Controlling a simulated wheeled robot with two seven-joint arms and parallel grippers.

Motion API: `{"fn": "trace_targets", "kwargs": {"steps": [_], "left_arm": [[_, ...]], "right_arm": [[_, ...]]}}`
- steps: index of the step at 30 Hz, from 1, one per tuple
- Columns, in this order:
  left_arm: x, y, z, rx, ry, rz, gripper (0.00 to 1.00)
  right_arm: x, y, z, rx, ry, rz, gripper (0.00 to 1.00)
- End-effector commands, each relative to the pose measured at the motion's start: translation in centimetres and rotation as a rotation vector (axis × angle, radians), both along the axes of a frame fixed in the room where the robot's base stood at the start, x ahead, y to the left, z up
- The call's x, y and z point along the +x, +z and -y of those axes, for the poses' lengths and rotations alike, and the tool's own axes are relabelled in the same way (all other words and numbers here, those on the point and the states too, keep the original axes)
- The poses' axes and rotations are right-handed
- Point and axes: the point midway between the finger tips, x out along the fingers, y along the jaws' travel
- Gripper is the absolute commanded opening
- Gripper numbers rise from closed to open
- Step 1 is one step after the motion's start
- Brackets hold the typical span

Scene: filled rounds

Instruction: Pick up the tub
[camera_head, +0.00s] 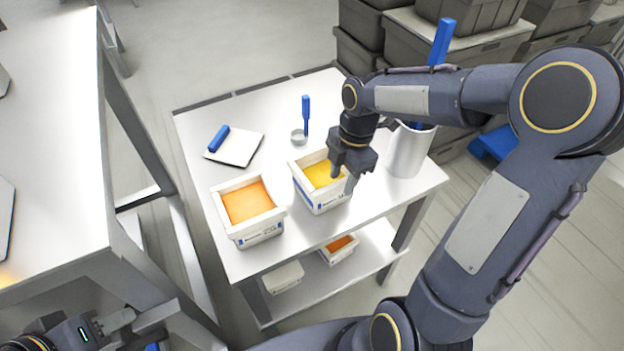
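Two white tubs stand on the small table (372,205). One tub, filled with orange (249,205), is at the front left. The other tub, filled with yellow (318,178), is to its right. My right gripper (343,180) points down at the yellow tub's right side. Its fingers look apart, one over the yellow filling and one by the right rim; I cannot tell whether they touch the tub. They hide part of that rim. My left gripper (122,321) is low at the bottom left, away from the tubs, and its finger opening is unclear.
Behind the tubs are a white board with a blue-handled tool (236,147), a small round cup (299,137) with a blue-handled tool, and a grey canister (408,150). More tubs (284,279) sit on the lower shelf. Grey crates (465,60) are stacked behind. A large table (50,130) stands left.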

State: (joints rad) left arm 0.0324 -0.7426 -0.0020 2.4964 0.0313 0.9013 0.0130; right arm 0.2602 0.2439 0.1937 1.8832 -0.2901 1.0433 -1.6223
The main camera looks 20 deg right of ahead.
Motion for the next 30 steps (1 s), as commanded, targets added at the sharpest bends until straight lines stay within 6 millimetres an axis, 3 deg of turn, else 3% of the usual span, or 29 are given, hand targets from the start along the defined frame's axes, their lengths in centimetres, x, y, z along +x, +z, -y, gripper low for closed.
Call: {"fn": "trace_targets", "kwargs": {"steps": [12,22,30], "left_arm": [[0.0,0.0,0.0,0.0,0.0,0.0,0.39],[0.0,0.0,0.0,0.0,0.0,0.0,0.39],[0.0,0.0,0.0,0.0,0.0,0.0,0.39]], "right_arm": [[0.3,-5.5,-1.3,0.001,-0.003,-0.004,0.39],[0.3,-6.4,-1.4,0.001,-0.004,0.0,0.39],[0.3,-6.3,-1.4,0.001,-0.004,0.0,0.06]]}}
